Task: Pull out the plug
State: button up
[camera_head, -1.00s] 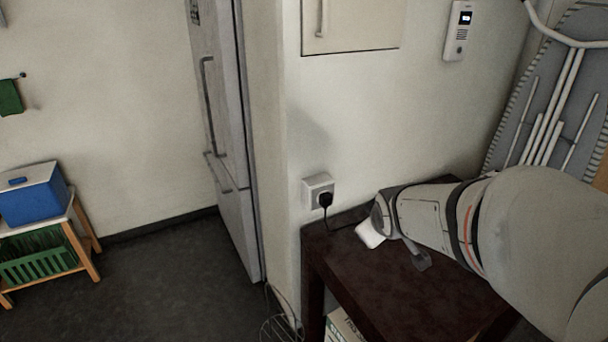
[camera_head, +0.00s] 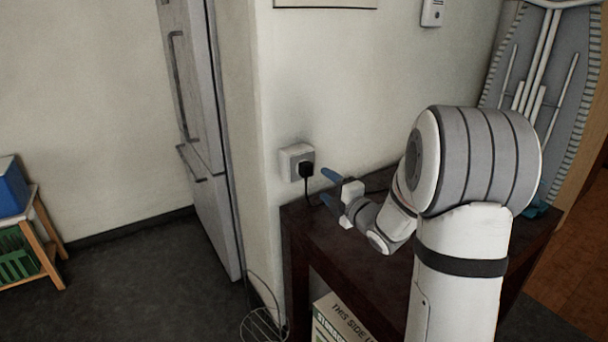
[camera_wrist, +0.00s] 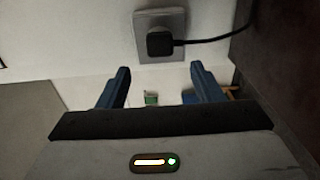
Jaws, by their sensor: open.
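The black plug (camera_head: 306,169) sits in the white wall socket (camera_head: 289,163), just above the left end of the dark table. Its black cord hangs down from it to the tabletop. My gripper (camera_head: 327,187) is open and empty, to the right of the plug with its blue fingers pointing toward it. In the wrist view the plug (camera_wrist: 159,43) and the socket plate (camera_wrist: 172,20) are at the top centre, beyond the open fingers (camera_wrist: 160,80). The cord runs to the right there. The fingers are apart from the plug.
The dark table (camera_head: 318,240) lies under my arm, with a printed box (camera_head: 340,318) below it. A wire rack (camera_head: 263,325) stands on the floor at its left. The fridge (camera_head: 203,130) is further left. An ironing board (camera_head: 550,80) leans at the back right.

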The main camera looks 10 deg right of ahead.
aim_at(308, 172)
jog(key=x, duration=0.7)
jog(key=shift+w+a+f, duration=0.15)
jog(key=shift+w+a, duration=0.05)
jog(key=shift+w, duration=0.15)
jog(key=shift+w+a, duration=0.2)
jog(key=shift+w, duration=0.4)
jog(key=shift+b, duration=1)
dwell(0.5)
jog(key=shift+c, duration=0.4)
jog(key=c, duration=1.2)
jog(key=shift+b+v, duration=1.55)
jog(key=shift+v, duration=1.45)
